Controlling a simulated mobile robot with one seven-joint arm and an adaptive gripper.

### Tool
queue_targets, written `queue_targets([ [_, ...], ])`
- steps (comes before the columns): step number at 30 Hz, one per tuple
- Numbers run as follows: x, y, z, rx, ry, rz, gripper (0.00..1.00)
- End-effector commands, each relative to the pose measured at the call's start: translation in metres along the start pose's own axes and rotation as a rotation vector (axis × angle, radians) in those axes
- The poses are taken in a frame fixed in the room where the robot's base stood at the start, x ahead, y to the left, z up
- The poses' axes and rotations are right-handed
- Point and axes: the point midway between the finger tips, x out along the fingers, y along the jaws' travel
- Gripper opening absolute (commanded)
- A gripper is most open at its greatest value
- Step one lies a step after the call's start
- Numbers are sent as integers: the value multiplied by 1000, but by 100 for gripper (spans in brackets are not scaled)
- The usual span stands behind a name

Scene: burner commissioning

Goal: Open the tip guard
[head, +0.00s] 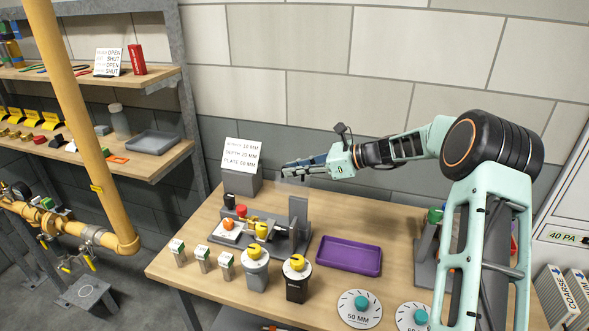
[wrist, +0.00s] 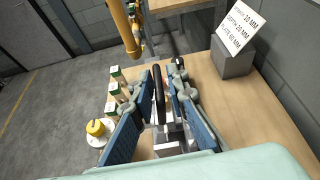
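My gripper (head: 290,170) is above the grey burner fixture (head: 297,212) on the wooden bench, pointing left in the head view. In the wrist view its two blue fingers (wrist: 163,78) are spread, with a black upright bar (wrist: 158,92) showing between them. I cannot tell whether the bar touches a finger. A pale, see-through piece just under the fingers, probably the tip guard (head: 296,183), is small and partly hidden. The fixture's metal block also shows below the bar in the wrist view (wrist: 168,147).
A sign on a grey block (head: 242,157) stands behind and left. A purple tray (head: 348,256) lies right of the fixture. Cups with yellow-topped parts (head: 297,277) and several small labelled blocks (head: 203,259) stand in front. A yellow pipe (head: 75,120) rises at the left.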

Motion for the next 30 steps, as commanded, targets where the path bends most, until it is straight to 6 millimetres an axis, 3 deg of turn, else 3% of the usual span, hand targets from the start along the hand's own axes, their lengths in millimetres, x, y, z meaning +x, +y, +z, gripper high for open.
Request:
queue_targets([
  [5,-11,-1,1,-1,-1,-2,14],
  [15,-80,-1,0,-1,1,-4,14],
  [21,-110,-1,0,0,0,-3,14],
  [30,-121,0,-1,1,1,0,14],
])
